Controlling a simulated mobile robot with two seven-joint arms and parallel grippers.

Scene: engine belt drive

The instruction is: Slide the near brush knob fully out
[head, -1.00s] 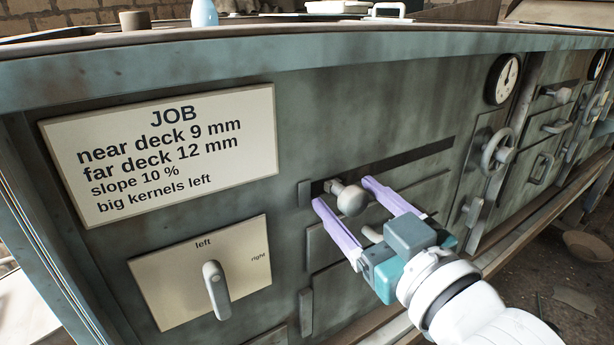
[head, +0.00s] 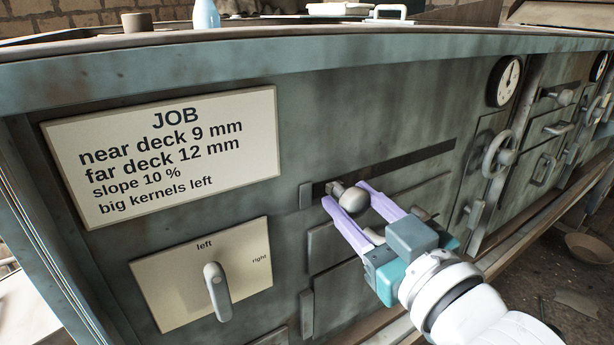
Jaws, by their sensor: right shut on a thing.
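The near brush knob (head: 353,199) is a rounded grey metal ball on a short stem. It stands at the left end of a dark horizontal slot (head: 420,165) in the green-grey machine panel. My right gripper (head: 352,196) has its two lilac fingers on either side of the knob and is shut on it. The fingers hide part of the knob's sides. My left gripper is not in the head view.
A JOB sign (head: 165,150) and a plate with a left/right lever (head: 217,290) are to the left. A handwheel (head: 497,153), a dial (head: 504,81) and several handles are to the right. A rail runs along the machine's foot.

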